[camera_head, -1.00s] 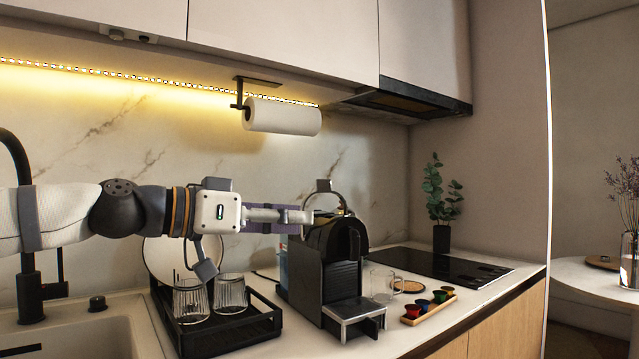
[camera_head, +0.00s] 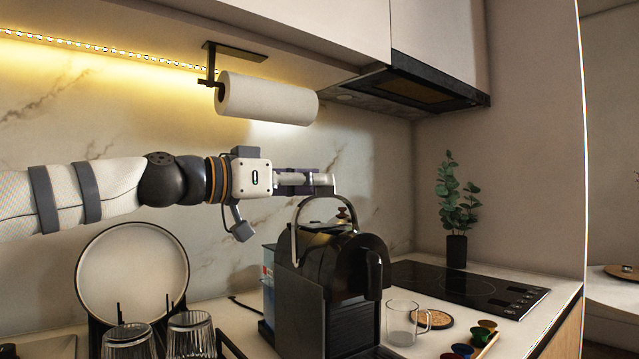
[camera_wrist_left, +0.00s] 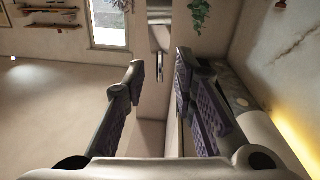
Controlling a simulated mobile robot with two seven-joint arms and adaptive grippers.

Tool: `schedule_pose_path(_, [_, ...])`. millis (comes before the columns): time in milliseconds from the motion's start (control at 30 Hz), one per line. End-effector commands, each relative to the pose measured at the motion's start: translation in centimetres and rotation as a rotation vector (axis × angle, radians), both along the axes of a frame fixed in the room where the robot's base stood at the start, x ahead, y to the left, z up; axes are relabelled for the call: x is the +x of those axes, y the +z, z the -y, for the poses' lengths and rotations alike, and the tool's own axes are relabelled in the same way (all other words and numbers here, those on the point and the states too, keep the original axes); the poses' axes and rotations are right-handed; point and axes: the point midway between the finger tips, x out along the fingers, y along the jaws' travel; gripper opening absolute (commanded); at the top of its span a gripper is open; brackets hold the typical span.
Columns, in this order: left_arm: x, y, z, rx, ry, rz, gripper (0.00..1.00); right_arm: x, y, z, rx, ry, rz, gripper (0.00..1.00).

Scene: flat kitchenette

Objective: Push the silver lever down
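The black coffee machine (camera_head: 325,285) stands on the counter in the head view. Its silver lever (camera_head: 294,232) is raised as an arch above the machine's top. A small dark red thing (camera_head: 342,213) shows inside the arch; I cannot tell what it is. My left gripper (camera_head: 326,183) is level, pointing right, just above the top of the arch; I cannot tell whether they touch. In the left wrist view the two padded fingers of this gripper (camera_wrist_left: 163,95) are apart with nothing clear between them. The lever is not clearly visible there. My right gripper is not in view.
A paper towel roll (camera_head: 268,98) hangs above my left gripper, under the cabinets. A white plate (camera_head: 132,272) and glasses (camera_head: 190,335) stand at left. A glass mug (camera_head: 402,322), several coloured capsules (camera_head: 482,335) and a plant (camera_head: 456,215) are at right.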

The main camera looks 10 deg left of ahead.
Motion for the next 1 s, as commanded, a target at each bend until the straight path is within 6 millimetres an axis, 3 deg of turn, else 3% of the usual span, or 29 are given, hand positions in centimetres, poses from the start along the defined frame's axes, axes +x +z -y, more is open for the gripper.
schedule_pose_path(133, [1.1, 0.1, 1.0, 0.001, 0.000, 0.001, 0.25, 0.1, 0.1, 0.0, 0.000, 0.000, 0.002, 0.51])
schedule_pose_path(400, [1.2, 0.1, 1.2, 0.000, 0.000, 0.001, 0.25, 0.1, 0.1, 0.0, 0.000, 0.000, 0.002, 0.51])
schedule_pose_path(500, [1.2, 0.1, 1.2, 0.000, 0.000, 0.001, 0.02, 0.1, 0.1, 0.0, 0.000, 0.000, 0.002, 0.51])
schedule_pose_path(533, [1.2, 0.1, 1.2, 0.000, 0.000, 0.001, 0.00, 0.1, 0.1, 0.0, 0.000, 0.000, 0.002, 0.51])
schedule_pose_path(1000, [0.8, 0.1, 1.6, 0.034, -0.002, 0.032, 0.00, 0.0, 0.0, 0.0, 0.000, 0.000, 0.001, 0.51])
